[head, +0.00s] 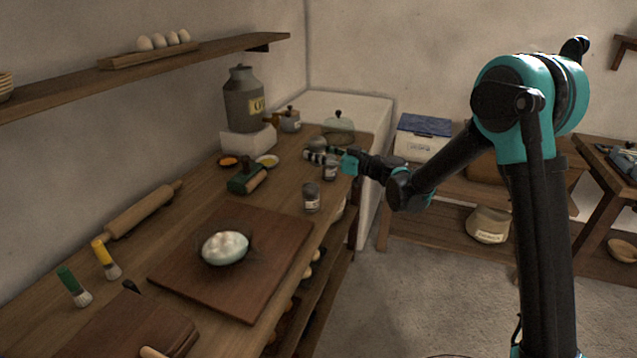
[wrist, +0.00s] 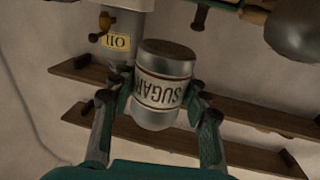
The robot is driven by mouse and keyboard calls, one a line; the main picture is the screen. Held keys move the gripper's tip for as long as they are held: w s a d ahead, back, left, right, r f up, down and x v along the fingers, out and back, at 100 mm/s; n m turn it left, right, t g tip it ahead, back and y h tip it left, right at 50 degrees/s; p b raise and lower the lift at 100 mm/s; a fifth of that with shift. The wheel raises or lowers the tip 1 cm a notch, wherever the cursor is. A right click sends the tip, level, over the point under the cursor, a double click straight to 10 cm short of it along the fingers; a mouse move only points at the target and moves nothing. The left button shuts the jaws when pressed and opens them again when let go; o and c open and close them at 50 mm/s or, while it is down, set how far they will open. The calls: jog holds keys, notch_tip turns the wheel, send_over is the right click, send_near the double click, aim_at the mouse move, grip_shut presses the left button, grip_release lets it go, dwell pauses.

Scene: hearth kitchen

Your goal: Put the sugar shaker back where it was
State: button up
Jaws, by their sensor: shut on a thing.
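The sugar shaker (wrist: 165,85) is a metal-ended jar with a white SUGAR label. It sits between the two fingers of my gripper (wrist: 157,100), which is shut on it. The label reads upside down in the wrist view, as does the OIL label behind it. In the head view my gripper (head: 325,157) is over the far right part of the wooden counter (head: 205,190). The shaker (head: 330,172) shows there small, partly hidden by the fingers. I cannot tell whether its base touches the counter.
A similar labelled jar (head: 312,197) stands nearer on the counter's right edge. The grey oil can (head: 244,100) stands on a white block behind. A green-and-wood tool (head: 246,179), small bowls (head: 267,161) and a board (head: 185,265) with a white mound (head: 226,246) are nearby.

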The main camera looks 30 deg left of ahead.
notch_tip(320, 180, down, 11)
jog(key=shift+s+r, duration=0.1)
dwell(0.4)
jog(key=shift+f, duration=0.2)
jog(key=o, duration=1.3)
jog(key=shift+c, duration=0.2)
jog(key=shift+r, duration=0.15)
jog(key=d, duration=1.2)
jog(key=shift+s, duration=0.25)
